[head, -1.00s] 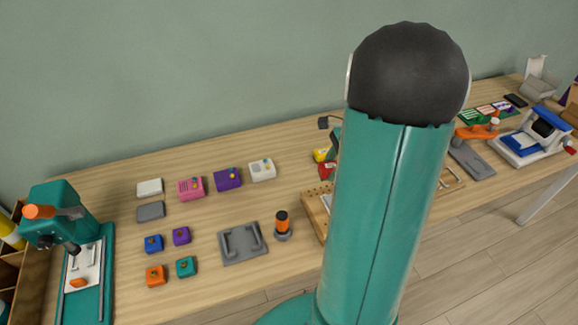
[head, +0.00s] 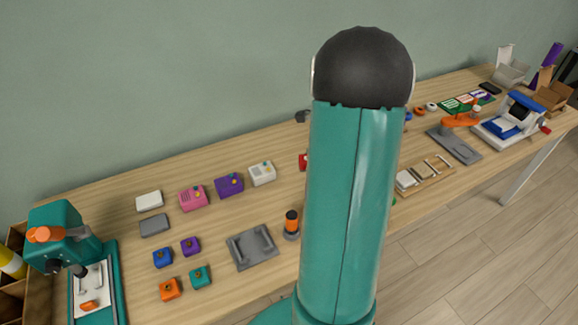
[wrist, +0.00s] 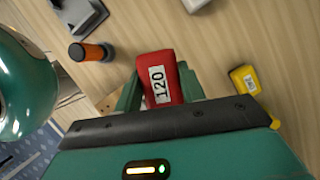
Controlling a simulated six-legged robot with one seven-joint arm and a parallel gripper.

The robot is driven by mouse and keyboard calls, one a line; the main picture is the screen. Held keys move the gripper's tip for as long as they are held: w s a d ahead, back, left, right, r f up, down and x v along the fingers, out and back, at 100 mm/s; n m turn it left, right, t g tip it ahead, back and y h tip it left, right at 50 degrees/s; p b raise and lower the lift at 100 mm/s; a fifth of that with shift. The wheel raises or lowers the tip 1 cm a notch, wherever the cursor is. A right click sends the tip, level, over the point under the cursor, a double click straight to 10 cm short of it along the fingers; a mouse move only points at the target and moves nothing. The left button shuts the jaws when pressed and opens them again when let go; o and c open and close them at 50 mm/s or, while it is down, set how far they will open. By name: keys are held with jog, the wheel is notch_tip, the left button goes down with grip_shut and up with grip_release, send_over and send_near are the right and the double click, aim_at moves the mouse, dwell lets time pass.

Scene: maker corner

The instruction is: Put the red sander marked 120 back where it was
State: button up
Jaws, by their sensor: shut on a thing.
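The red sander (wrist: 157,72) with a white label reading 120 is between the two teal fingers of my gripper (wrist: 158,90) in the wrist view. The gripper is shut on it, and its far end sticks out past the fingers. In the head view my arm hides the gripper. A small red patch (head: 303,162) shows at the arm's left edge there; I cannot tell whether it is this sander. A yellow sander-like block (wrist: 244,78) with a white label lies to the right in the wrist view.
An orange-and-black upright tool (head: 291,224) and grey holder (head: 254,257) stand left of my arm. Several small coloured boxes lie further left, near a teal press (head: 62,235). A wooden tray (head: 432,184) with pale blocks is right of my arm. Bare tabletop lies behind the tool.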

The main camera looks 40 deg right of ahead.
jog(key=shift+d+f, duration=0.15)
jog(key=shift+d, duration=0.1)
jog(key=w+d+f, duration=0.4)
jog(key=w, duration=0.4)
send_over(292, 165)
jog(key=s, duration=0.2)
jog(key=f, duration=0.5)
jog(key=shift+w+d, duration=0.2)
jog(key=shift+d, duration=0.15)
jog(key=shift+w+d+f, duration=0.1)
jog(key=shift+w+f, duration=0.05)
jog(key=shift+f, duration=0.8)
jog(key=shift+w+f, duration=0.15)
jog(key=shift+f, duration=0.8)
jog(key=shift+f, duration=0.2)
jog(key=o, duration=0.9)
jog(key=shift+o, duration=0.2)
jog(key=shift+r, duration=0.15)
